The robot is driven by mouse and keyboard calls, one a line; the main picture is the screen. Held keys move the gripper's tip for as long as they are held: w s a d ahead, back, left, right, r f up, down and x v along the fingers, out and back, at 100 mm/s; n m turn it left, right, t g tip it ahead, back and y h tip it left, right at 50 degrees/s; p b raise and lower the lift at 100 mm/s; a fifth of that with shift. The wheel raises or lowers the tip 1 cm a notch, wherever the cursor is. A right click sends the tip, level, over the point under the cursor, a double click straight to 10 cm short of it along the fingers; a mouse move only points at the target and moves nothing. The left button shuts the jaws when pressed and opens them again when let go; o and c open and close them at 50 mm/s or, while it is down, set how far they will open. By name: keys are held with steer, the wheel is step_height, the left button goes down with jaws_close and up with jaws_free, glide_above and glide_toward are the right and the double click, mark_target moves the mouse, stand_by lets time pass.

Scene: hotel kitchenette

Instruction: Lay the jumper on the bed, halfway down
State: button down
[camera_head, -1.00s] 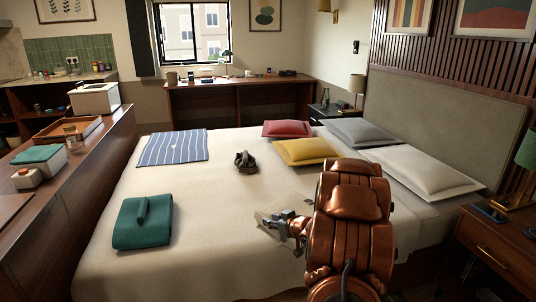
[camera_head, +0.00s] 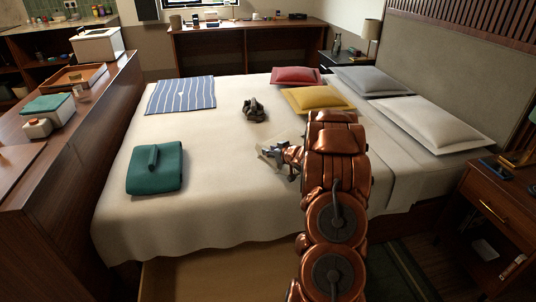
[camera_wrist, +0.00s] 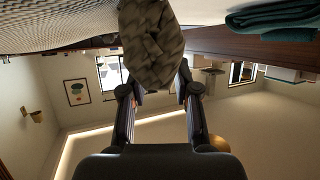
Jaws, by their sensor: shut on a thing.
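My gripper (camera_head: 281,153) is over the near middle of the bed and points toward its far left. It is shut on a soft, folded thing with a brown, knit-like pattern (camera_wrist: 152,45), which I take to be the jumper. In the head view a pale corner of it (camera_head: 268,146) shows at the fingertips; my arm hides the rest. I cannot tell whether it touches the bed. The bed (camera_head: 225,210) has a cream cover that is bare around the gripper.
A teal folded cloth (camera_head: 154,169) lies on the bed's near left, a striped blue cloth (camera_head: 181,96) at the far left. A small dark lumpy thing (camera_head: 254,109) lies beyond my gripper. Several pillows, one yellow (camera_head: 317,99), line the headboard. A nightstand (camera_head: 490,205) stands right.

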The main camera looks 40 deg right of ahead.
mark_target(267, 146)
steer(key=shift+w+d, duration=0.3)
steer(key=shift+w, duration=0.45)
steer(key=shift+w+d, duration=0.25)
steer(key=shift+w, duration=0.45)
step_height(267, 146, down, 4)
steer(key=shift+r, duration=0.2)
steer(key=c, duration=0.8)
jaws_free()
steer(key=shift+c, duration=0.2)
steer(key=v, duration=1.2)
